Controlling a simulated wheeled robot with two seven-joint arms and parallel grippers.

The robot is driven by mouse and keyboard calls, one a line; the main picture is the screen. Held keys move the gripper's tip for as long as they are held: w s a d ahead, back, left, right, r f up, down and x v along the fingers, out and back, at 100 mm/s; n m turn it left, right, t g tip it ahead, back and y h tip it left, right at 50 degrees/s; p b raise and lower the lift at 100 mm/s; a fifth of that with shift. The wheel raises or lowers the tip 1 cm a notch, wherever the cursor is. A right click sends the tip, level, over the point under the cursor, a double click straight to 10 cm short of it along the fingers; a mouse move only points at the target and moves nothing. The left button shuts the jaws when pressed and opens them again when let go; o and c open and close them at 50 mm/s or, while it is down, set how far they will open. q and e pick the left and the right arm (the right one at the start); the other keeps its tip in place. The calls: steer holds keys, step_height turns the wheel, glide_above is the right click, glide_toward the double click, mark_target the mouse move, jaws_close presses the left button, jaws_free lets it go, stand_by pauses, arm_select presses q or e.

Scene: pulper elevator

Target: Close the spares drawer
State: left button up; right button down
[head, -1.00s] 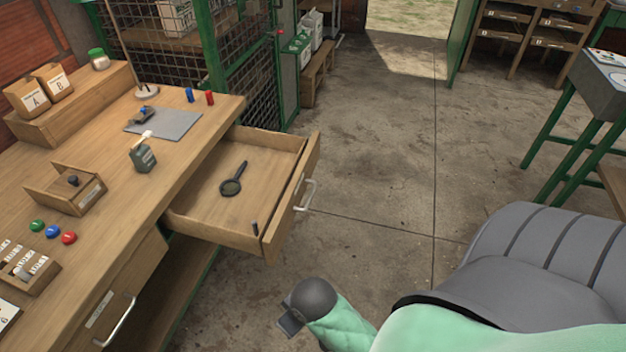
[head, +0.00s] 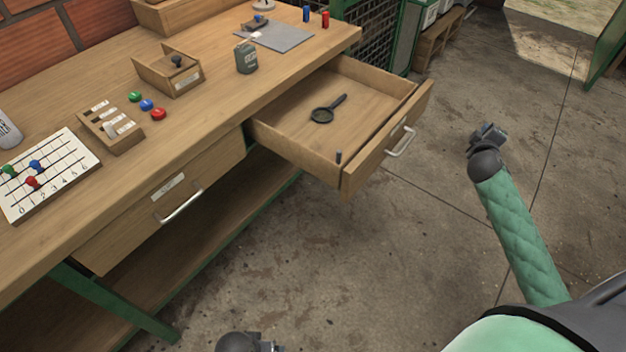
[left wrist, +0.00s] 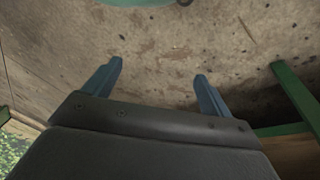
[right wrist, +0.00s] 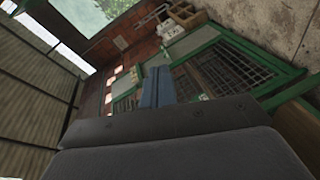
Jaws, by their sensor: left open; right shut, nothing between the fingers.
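The open wooden drawer (head: 359,170), apparently the spares drawer, sticks out from the right part of the workbench in the head view. Its front carries a pale bar handle (head: 401,141). A magnifying glass (head: 328,109) and a small dark upright peg (head: 338,157) are inside. My right gripper (head: 488,135) is shut and empty, right of the drawer front and apart from it. Its closed fingers show in the right wrist view (right wrist: 157,87). My left gripper (head: 262,346) is only partly visible at the bottom edge; the left wrist view shows its fingers (left wrist: 155,86) open and empty.
A second, closed drawer (head: 150,212) with a label and handle is in the bench front, left of the open one. The bench top (head: 215,110) holds a dark canister (head: 246,57), coloured buttons and a number board (head: 40,175).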

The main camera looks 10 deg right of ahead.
steer(key=w+d+r+n+t+y, duration=0.1)
steer(key=w+d+r+n+t, duration=0.2)
steer(key=d+r+n+t, duration=0.3)
arm_select(q)
steer(key=w+d+f+t+h, duration=0.1)
steer(key=d+f+t, duration=0.25)
steer(key=f, duration=0.55)
arm_select(e)
steer(key=n+g+y, duration=0.5)
steer(key=n+y, duration=1.5)
steer(key=n, duration=1.1)
glide_toward(414, 115)
steer(key=p+x, duration=0.1)
steer(key=x, duration=0.5)
steer(key=shift+w+a+r+p, duration=0.1)
steer(key=shift+a+r+p, duration=0.05)
steer(key=shift+r+p, duration=0.15)
arm_select(q)
steer(key=r, duration=0.1)
steer(key=w+r+t, duration=0.2)
steer(key=shift+w+r+h, duration=0.25)
steer(key=shift+r+h, duration=0.05)
steer(key=shift+r, duration=0.1)
arm_select(e)
steer(key=shift+w+a+f, duration=0.15)
arm_select(q)
steer(key=shift+w, duration=0.1)
arm_select(e)
steer(key=shift+w+a, duration=0.1)
steer(key=shift+w, duration=0.05)
